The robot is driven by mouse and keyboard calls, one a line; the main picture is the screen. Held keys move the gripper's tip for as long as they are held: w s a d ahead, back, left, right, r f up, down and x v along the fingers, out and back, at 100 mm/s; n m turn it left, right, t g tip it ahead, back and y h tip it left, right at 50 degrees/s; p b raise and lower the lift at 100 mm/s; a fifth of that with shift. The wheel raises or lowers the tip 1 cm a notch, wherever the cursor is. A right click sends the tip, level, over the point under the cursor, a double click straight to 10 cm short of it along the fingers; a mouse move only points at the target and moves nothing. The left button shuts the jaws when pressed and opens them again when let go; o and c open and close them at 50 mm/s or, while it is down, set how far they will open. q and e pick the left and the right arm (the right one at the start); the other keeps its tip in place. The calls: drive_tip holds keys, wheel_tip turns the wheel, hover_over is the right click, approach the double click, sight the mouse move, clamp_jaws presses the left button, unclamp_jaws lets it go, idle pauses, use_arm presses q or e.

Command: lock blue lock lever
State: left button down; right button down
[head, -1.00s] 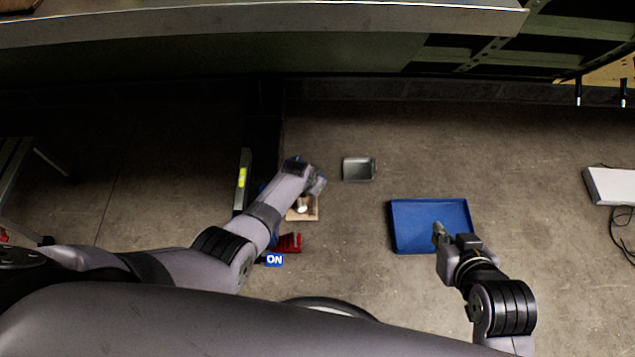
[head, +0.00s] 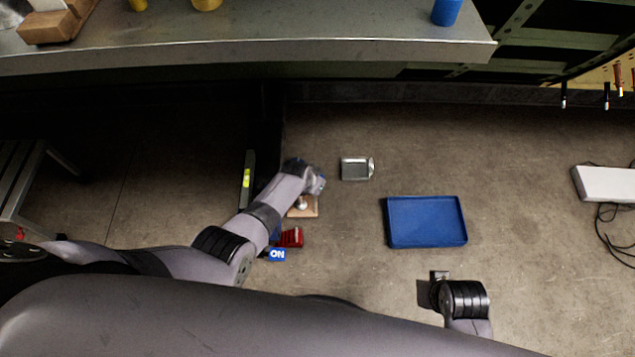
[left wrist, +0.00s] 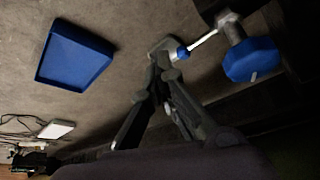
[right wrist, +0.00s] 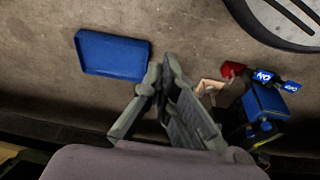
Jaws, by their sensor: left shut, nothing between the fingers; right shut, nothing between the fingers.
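In the left wrist view a blue-tipped lever (left wrist: 205,39) with a pale metal rod runs from a post with a blue knob (left wrist: 252,60). My left gripper (left wrist: 164,62) is shut and empty, its fingertips close beside the lever's blue tip. Whether they touch it I cannot tell. In the head view my left gripper (head: 317,182) is beside a small wooden block, and my arm hides the lever. My right gripper (right wrist: 162,72) is shut and empty in the right wrist view.
A blue tray (head: 427,222) and a small metal tray (head: 356,169) lie on the floor. A red item (head: 290,238) and a blue ON sign (head: 277,255) are beside my left arm. A bench (head: 250,50) spans the back. A white box (head: 606,184) with cables lies right.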

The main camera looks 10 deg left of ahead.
use_arm(q)
drive_tip(key=shift+s+r, duration=0.15)
drive_tip(key=shift+r, duration=0.1)
use_arm(e)
drive_tip(key=shift+s+f, duration=0.15)
drive_tip(key=shift+f, duration=0.75)
